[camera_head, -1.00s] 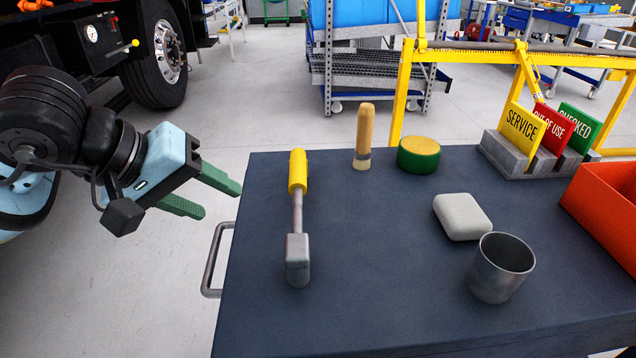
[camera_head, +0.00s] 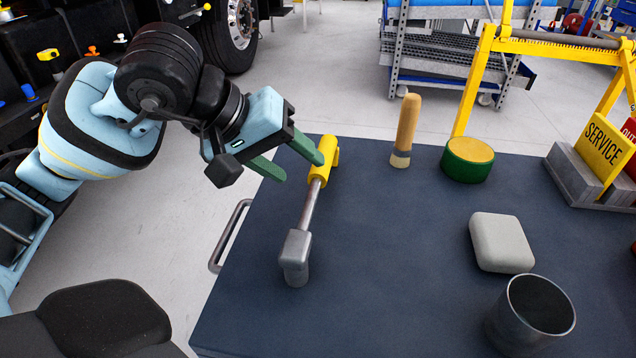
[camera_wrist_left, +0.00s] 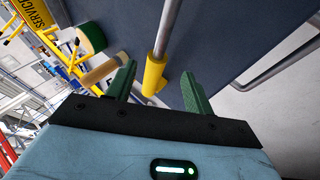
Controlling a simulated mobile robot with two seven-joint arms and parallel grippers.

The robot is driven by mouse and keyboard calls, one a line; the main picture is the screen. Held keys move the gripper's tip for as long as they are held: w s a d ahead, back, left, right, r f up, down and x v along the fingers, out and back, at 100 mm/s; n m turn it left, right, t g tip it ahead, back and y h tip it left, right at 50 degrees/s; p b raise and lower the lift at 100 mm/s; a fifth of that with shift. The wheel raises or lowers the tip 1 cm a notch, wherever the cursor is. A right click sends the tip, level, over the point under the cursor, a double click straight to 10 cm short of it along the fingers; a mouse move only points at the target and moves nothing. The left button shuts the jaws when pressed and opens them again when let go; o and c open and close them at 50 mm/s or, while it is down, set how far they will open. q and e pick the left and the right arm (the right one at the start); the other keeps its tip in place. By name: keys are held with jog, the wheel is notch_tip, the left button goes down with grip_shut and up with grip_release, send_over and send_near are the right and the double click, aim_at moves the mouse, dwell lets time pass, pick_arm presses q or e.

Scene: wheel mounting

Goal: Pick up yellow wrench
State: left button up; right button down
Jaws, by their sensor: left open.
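The yellow wrench (camera_head: 313,197) lies on the dark tabletop near its left edge, with a yellow handle at the far end and a grey metal shaft and head at the near end. My left gripper (camera_head: 299,164) is open at the handle end, its green fingers pointing toward it. In the left wrist view the yellow handle (camera_wrist_left: 154,73) shows ahead, between the lines of the two open green fingers (camera_wrist_left: 157,82). I cannot tell whether a finger touches the handle. My right gripper is not in view.
The dark table (camera_head: 390,260) also bears a wooden-handled tool (camera_head: 406,130), a green and yellow round block (camera_head: 468,160), a pale rounded block (camera_head: 501,243), a metal cup (camera_head: 530,315) and a sign holder (camera_head: 580,180). A metal rail (camera_head: 229,237) runs along the left edge.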

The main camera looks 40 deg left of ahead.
aim_at(312, 173)
pick_arm(q)
jog(key=shift+b+x, duration=0.4)
jog(key=shift+x, duration=2.55)
jog(key=shift+w+d+r, duration=0.1)
jog(key=shift+d, duration=0.1)
jog(key=shift+r, duration=0.1)
grip_shut()
